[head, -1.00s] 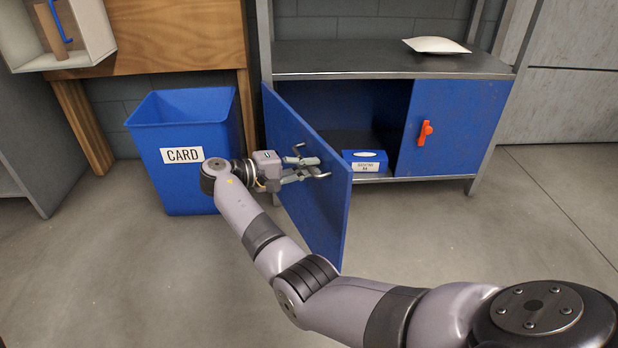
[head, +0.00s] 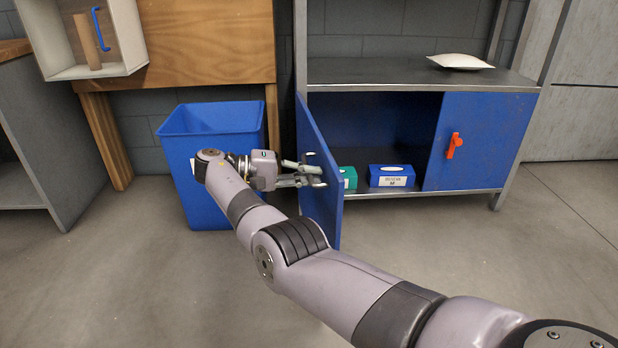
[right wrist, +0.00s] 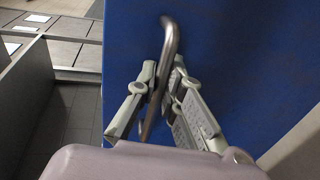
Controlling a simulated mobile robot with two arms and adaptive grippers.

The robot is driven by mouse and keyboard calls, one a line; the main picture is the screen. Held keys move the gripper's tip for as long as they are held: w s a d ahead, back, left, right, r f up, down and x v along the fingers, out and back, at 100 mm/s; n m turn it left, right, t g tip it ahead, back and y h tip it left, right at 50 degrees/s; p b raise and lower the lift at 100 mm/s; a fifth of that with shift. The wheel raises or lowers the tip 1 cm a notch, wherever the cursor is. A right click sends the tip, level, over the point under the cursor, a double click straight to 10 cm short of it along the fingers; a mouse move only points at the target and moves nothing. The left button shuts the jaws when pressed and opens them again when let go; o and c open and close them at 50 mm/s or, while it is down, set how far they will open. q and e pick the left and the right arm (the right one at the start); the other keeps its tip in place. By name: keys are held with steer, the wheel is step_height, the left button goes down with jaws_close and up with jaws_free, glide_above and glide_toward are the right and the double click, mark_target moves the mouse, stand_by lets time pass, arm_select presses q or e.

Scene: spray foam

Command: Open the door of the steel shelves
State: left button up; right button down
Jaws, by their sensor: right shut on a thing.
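The steel shelves (head: 410,72) stand at the back with a blue cupboard below. Its left blue door (head: 318,195) is swung well open toward me and seen nearly edge-on. The right blue door (head: 487,140), with an orange handle (head: 454,145), is closed. My right gripper (head: 316,172) is at the outer face of the left door. In the right wrist view my gripper (right wrist: 164,80) is shut on the bent metal door handle (right wrist: 170,40), one finger on each side. The door fills much of that view. My left gripper is out of view.
A blue bin (head: 212,122) stands left of the open door, partly behind my arm. Inside the cupboard are a blue box (head: 391,173) and a green box (head: 349,177). A white packet (head: 460,61) lies on the shelf top. The floor at right is clear.

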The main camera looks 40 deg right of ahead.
stand_by(0.3)
steer(key=c, duration=2)
jaws_free()
steer(key=shift+o, duration=0.2)
